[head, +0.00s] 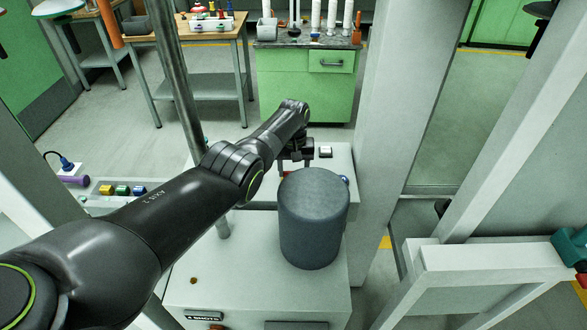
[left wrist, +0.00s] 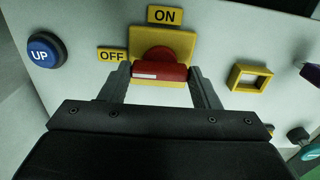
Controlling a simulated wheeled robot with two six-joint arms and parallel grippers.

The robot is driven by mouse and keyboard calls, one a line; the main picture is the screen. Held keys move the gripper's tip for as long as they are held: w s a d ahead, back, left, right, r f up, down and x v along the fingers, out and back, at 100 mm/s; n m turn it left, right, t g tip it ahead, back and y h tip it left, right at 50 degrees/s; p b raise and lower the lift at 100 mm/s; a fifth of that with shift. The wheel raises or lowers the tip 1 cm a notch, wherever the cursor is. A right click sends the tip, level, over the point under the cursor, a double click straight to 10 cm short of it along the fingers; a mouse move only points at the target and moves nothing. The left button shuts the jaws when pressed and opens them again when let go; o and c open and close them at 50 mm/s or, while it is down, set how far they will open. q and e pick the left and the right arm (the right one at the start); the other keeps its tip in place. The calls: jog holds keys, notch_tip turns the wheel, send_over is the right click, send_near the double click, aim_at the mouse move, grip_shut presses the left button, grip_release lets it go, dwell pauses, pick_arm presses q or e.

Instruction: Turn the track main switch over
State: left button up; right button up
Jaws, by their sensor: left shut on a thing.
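The main switch is a red handle (left wrist: 160,71) on a yellow plate (left wrist: 180,40), seen in the left wrist view. The handle lies crosswise, with a white mark on its left part. An ON label (left wrist: 164,15) sits above the plate and an OFF label (left wrist: 112,54) to its left. My left gripper (left wrist: 163,78) is shut on the red handle, one finger at each end. My right gripper is not in view.
A blue UP button (left wrist: 46,52) is left of the switch, and a yellow square frame (left wrist: 249,78) is to the right. A dark grey cylinder (head: 314,220) stands on the pale cabinet (head: 245,265) close to my arm. A metal post (head: 178,75) rises behind my arm.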

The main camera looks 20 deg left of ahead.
pick_arm(q)
jog(key=o, duration=1)
jog(key=shift+r, duration=0.1)
jog(key=shift+r+p, duration=0.35)
jog(key=shift+r, duration=0.25)
notch_tip(320, 180, up, 5)
jog(key=shift+r+p, duration=0.2)
jog(key=shift+p, duration=0.2)
jog(key=shift+r+b, duration=1.15)
jog(key=shift+r, duration=4.2)
jog(key=shift+r, duration=0.1)
